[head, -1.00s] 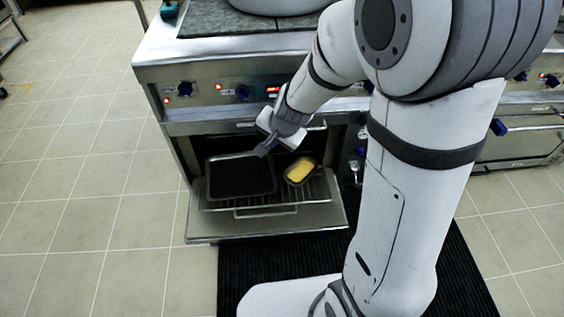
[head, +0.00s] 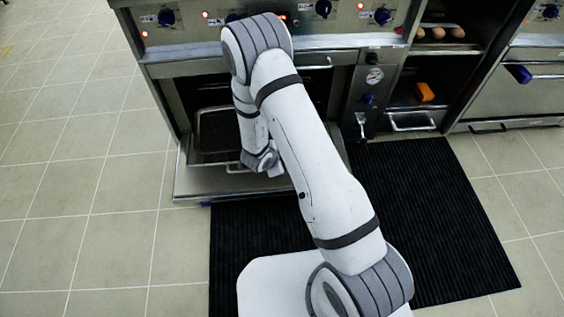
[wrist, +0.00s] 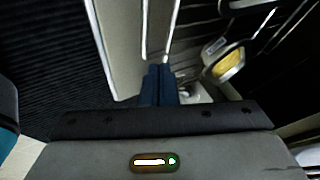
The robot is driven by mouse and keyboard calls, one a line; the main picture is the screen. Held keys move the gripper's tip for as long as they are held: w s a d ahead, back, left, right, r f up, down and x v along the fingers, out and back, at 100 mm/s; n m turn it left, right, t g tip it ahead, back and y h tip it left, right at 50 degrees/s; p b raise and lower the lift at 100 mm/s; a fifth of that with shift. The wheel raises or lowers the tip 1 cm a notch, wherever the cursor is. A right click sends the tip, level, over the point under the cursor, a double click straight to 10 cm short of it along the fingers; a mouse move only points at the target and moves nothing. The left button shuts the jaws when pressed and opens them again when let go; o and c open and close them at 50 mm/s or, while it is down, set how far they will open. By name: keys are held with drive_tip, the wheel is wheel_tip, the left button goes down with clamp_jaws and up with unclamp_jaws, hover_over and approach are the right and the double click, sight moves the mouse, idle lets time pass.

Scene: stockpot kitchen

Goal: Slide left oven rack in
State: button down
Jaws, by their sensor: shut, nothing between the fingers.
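The left oven's door (head: 190,183) is folded down open. The rack, with a dark rectangular tray (head: 214,130) on it, extends over the door, partly hidden by my arm in the head view. In the wrist view the rack's front bar (wrist: 145,28) runs beside the pale door panel (wrist: 118,45). A small dish with yellow food (wrist: 228,66) sits on the rack to the right. My gripper (wrist: 160,68) is shut and empty, its blue-dark fingertips close to the rack's front bar. I cannot tell whether they touch it. In the head view the fingertips are hidden.
A black ribbed mat (head: 425,215) lies on the tiled floor. Blue knobs (head: 323,9) line the panel above the oven. To the right are a gauge (head: 374,76), shelves with eggs (head: 437,33) and an orange block (head: 424,92). Floor at left is clear.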

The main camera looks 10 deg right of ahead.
drive_tip(key=b+x, duration=0.3)
drive_tip(key=x, duration=0.5)
drive_tip(key=shift+a, duration=0.1)
drive_tip(key=shift+w, duration=0.1)
